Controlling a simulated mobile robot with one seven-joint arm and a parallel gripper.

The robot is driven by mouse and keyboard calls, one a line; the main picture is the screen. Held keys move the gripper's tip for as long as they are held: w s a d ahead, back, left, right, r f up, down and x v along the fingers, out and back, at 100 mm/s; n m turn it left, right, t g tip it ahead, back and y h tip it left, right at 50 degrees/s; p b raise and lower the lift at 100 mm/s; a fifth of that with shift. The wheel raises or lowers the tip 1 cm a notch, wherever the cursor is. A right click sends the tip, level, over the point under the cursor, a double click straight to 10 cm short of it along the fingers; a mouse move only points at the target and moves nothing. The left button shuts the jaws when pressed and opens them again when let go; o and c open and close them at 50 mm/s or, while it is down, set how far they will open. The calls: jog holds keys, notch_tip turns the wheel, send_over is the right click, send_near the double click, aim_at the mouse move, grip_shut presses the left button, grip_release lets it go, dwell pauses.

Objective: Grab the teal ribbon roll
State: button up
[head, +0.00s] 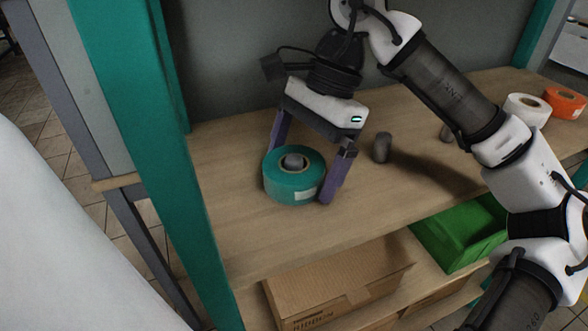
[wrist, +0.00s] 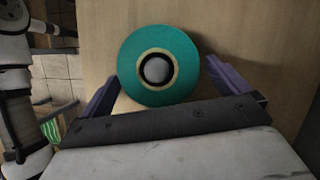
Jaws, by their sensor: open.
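The teal ribbon roll (head: 290,188) lies flat on the wooden shelf in the head view, around a grey peg (head: 294,161) that shows in its core. My gripper (head: 301,190) is open above and around it, with one purple finger on the left side of the roll and the other on its right. In the wrist view the roll (wrist: 136,82) shows from above, and my gripper (wrist: 160,80) has its fingers spread on either side of it. I cannot tell whether either finger touches the roll.
The wooden shelf (head: 240,235) has a bare peg (head: 381,148) to the right of the roll. A white roll (head: 527,110) and an orange roll (head: 566,102) stand at the far right. A teal post (head: 150,160) rises at the left. A cardboard box (head: 340,280) and green bin (head: 462,240) sit below.

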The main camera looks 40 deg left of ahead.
jog(key=shift+s+f, duration=0.1)
jog(key=shift+f, duration=0.15)
jog(key=c, duration=1)
jog(key=shift+c, duration=0.2)
jog(key=shift+r, duration=0.1)
